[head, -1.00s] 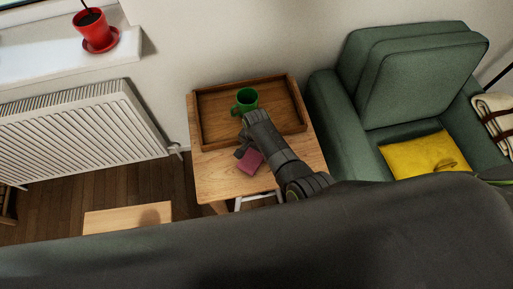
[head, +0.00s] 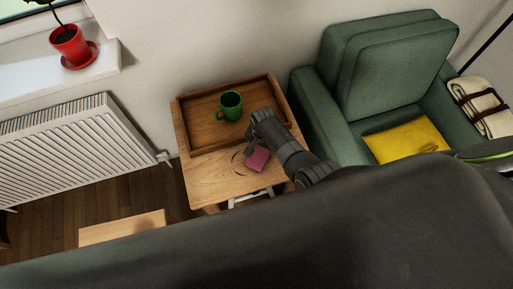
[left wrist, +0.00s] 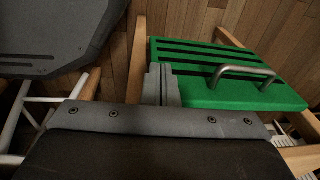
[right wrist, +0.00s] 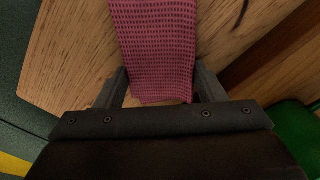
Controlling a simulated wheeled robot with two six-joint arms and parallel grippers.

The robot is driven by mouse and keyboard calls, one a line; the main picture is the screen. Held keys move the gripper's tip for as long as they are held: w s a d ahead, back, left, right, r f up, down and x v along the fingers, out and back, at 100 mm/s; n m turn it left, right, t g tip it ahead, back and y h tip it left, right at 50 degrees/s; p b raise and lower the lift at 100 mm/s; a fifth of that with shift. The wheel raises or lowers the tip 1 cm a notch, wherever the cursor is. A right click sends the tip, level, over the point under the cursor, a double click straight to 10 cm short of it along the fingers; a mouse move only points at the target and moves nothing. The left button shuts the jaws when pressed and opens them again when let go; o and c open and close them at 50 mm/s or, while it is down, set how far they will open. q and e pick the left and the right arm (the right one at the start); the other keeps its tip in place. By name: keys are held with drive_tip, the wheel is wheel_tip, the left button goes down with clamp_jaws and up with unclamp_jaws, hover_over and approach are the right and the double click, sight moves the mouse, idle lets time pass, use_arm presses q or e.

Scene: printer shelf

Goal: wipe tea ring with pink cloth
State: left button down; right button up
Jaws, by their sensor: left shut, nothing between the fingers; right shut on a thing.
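The pink cloth (head: 258,158) is at the wooden side table's front part, in front of the tray. My right gripper (head: 250,148) is shut on the cloth, which spreads out from between the fingers in the right wrist view (right wrist: 155,45). A dark curved mark, seemingly the tea ring (head: 236,156), shows on the wood just left of the cloth. A dark arc also shows in the right wrist view (right wrist: 243,14), beside the cloth. How much of the ring the cloth covers I cannot tell. My left gripper (left wrist: 161,85) is shut and empty, above a green slatted thing.
A wooden tray (head: 186,125) holding a green mug (head: 229,105) fills the table's back part. A green armchair (head: 385,75) with a yellow cushion (head: 407,140) stands right. A radiator (head: 75,150) is left. The green slatted thing (left wrist: 240,95) has a metal handle.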

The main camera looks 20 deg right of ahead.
sight(255, 155)
drive_tip(key=shift+s+d+p, duration=0.2)
drive_tip(key=shift+s+p, duration=0.35)
drive_tip(key=shift+s, duration=0.05)
drive_tip(key=shift+s+p, duration=0.3)
drive_tip(key=shift+s, duration=0.15)
drive_tip(key=shift+a, duration=1.9)
drive_tip(key=shift+a+f+b, duration=0.1)
drive_tip(key=shift+a+b, duration=0.4)
drive_tip(key=shift+a, duration=1.15)
drive_tip(key=shift+s+a+b, duration=0.2)
drive_tip(key=shift+a+b, duration=0.1)
drive_tip(key=shift+a, duration=1.4)
drive_tip(key=shift+s+a+r, duration=0.1)
drive_tip(key=shift+a+r, duration=0.15)
drive_tip(key=shift+a, duration=0.05)
drive_tip(key=shift+r, duration=0.1)
drive_tip(key=shift+d, duration=0.1)
drive_tip(key=shift+w+d+p, duration=0.3)
drive_tip(key=shift+d+p, duration=0.35)
drive_tip(key=shift+d, duration=0.15)
drive_tip(key=shift+s+d+p, duration=0.1)
drive_tip(key=shift+d+p, duration=0.2)
drive_tip(key=shift+d, duration=1.7)
drive_tip(key=shift+w+d+f+p, duration=0.2)
drive_tip(key=shift+d+p, duration=0.15)
drive_tip(key=shift+d, duration=1)
drive_tip(key=shift+w+d+f+p, duration=0.15)
drive_tip(key=shift+d+p, duration=0.15)
drive_tip(key=shift+d, duration=1)
drive_tip(key=shift+s, duration=0.15)
